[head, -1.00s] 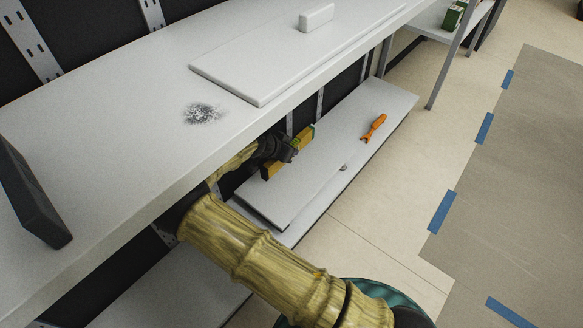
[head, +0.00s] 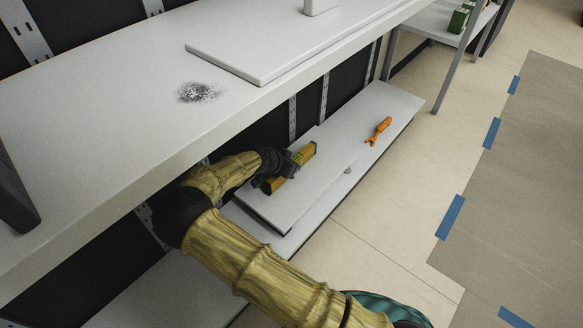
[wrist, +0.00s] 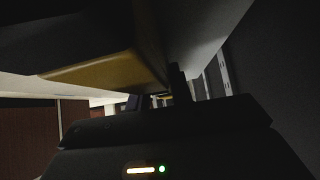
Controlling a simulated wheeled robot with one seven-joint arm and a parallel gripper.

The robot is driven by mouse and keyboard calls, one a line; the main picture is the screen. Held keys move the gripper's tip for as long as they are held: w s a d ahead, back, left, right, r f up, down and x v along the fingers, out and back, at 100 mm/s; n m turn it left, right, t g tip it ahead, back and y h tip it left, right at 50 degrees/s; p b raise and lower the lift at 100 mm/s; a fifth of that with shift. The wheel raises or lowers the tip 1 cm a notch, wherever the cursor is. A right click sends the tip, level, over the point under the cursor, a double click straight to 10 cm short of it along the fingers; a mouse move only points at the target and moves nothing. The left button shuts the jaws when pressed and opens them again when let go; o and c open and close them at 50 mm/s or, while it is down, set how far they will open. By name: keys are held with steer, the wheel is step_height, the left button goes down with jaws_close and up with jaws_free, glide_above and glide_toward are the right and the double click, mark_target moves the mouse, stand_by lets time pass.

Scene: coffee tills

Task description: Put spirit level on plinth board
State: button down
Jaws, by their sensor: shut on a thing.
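The spirit level (head: 308,153) is a yellow bar with green parts. My gripper (head: 291,166) is shut around its middle, with the bar showing on both sides. In the wrist view its yellow body (wrist: 95,70) fills the upper left beside a dark finger. A flat white board (head: 285,211) lies on the low shelf under the gripper and level. Whether the level touches this board cannot be told. Another white board (head: 255,70) lies on the upper counter. The pictures do not settle which one is the plinth board.
An orange tool (head: 379,130) lies on the low shelf (head: 401,106), right of the level.

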steer(key=c, duration=1.3)
jaws_free()
steer(key=shift+o, duration=0.2)
steer(key=shift+r, duration=0.1)
steer(key=shift+s+a+r+p, duration=0.1)
steer(key=shift+s+r+p, duration=0.05)
steer(key=shift+r+p, duration=0.15)
steer(key=p+v, duration=0.6)
steer(key=v, duration=0.4)
steer(key=shift+s+a+r, duration=0.1)
steer(key=shift+s+r, duration=0.15)
steer(key=shift+s+a+r, duration=0.1)
steer(key=shift+s+a, duration=0.1)
steer(key=shift+s, duration=0.1)
